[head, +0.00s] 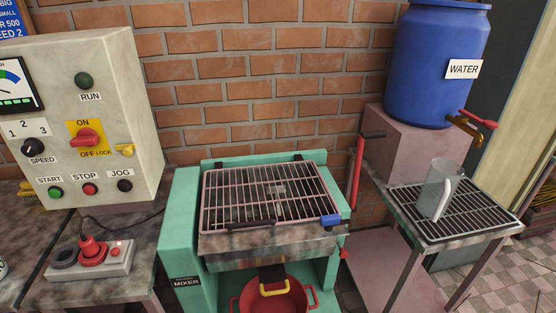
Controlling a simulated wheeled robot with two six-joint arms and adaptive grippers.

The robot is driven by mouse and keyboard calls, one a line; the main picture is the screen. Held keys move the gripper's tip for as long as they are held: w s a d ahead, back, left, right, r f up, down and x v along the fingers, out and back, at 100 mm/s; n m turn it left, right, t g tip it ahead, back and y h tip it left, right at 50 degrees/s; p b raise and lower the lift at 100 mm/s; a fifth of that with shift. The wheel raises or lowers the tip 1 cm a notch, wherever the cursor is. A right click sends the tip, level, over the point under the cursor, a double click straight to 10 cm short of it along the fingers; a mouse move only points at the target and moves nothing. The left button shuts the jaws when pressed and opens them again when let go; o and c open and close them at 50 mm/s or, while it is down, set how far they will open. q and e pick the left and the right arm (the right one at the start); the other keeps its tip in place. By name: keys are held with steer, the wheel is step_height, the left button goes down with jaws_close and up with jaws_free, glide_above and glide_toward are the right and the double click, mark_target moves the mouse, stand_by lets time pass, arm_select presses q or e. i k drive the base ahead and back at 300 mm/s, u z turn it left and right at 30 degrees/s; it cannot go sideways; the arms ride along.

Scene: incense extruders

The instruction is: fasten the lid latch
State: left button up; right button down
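The mixer (187,230) is a green machine with a barred metal lid (268,190) lying over its trough. The lid looks down, with a dark handle (250,224) along its front edge. A small blue piece (330,221) at the lid's front right corner looks like the latch. I cannot tell from here whether it is hooked over the lid. Neither of my grippers is in view.
A red lever (357,170) stands upright right of the mixer; a red pot (275,300) is below it. Left is a control panel (140,80). Right are a blue water barrel (430,60) and a mug (436,188) on a rack (485,215).

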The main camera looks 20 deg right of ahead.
mark_target(328, 221)
steer(key=z, duration=1.2)
steer(key=k, duration=0.65)
steer(key=u, duration=0.25)
steer(key=i, duration=1.35)
steer(key=z, duration=0.15)
